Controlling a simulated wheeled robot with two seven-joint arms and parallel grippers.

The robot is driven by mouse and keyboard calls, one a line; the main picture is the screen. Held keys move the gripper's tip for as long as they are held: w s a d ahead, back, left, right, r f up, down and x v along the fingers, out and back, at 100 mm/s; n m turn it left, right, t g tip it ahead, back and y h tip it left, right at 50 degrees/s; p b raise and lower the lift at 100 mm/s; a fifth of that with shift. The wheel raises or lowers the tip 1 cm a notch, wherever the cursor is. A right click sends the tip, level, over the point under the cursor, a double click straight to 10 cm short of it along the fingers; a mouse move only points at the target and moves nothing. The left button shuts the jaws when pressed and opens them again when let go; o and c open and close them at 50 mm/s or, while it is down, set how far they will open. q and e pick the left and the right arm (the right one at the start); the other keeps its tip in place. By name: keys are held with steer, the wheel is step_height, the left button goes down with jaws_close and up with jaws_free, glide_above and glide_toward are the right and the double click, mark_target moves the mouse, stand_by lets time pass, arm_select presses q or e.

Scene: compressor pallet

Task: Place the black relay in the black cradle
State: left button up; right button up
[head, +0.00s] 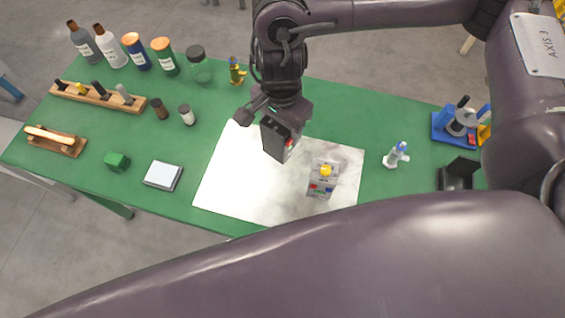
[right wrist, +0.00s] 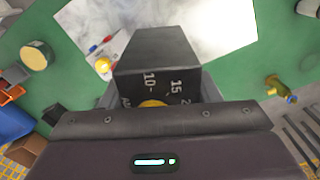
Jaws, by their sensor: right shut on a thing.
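My right gripper (head: 280,118) is shut on the black relay (head: 280,140) and holds it above the white sheet, left of the sheet's middle. In the right wrist view the black relay (right wrist: 158,60) sticks out from between the fingers, with white dial numbers and a bit of yellow on one face. A black, open-sided holder (head: 456,178), which looks like the black cradle, stands at the table's right end, well to the right of the relay and apart from it. My left gripper is not in view.
A grey box with a yellow button (head: 322,178) stands on the white sheet (head: 238,180). A white-and-blue fitting (head: 396,155) stands between the sheet and the cradle. A blue stand (head: 452,127) is behind the cradle. Bottles (head: 137,52) and wooden racks (head: 98,97) fill the left.

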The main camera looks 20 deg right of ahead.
step_height(320, 180, down, 16)
steer(key=shift+w+r+b, duration=0.1)
steer(key=shift+w+b, duration=0.05)
steer(key=shift+b, duration=0.65)
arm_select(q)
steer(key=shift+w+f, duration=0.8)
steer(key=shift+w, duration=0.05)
arm_select(e)
steer(key=shift+w+f, duration=0.1)
steer(key=shift+f, duration=0.3)
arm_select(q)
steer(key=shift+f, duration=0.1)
arm_select(e)
steer(key=shift+f+b, duration=0.2)
steer(key=shift+b, duration=0.1)
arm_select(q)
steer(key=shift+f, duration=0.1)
arm_select(e)
steer(key=o, duration=1.2)
steer(key=shift+r, duration=0.1)
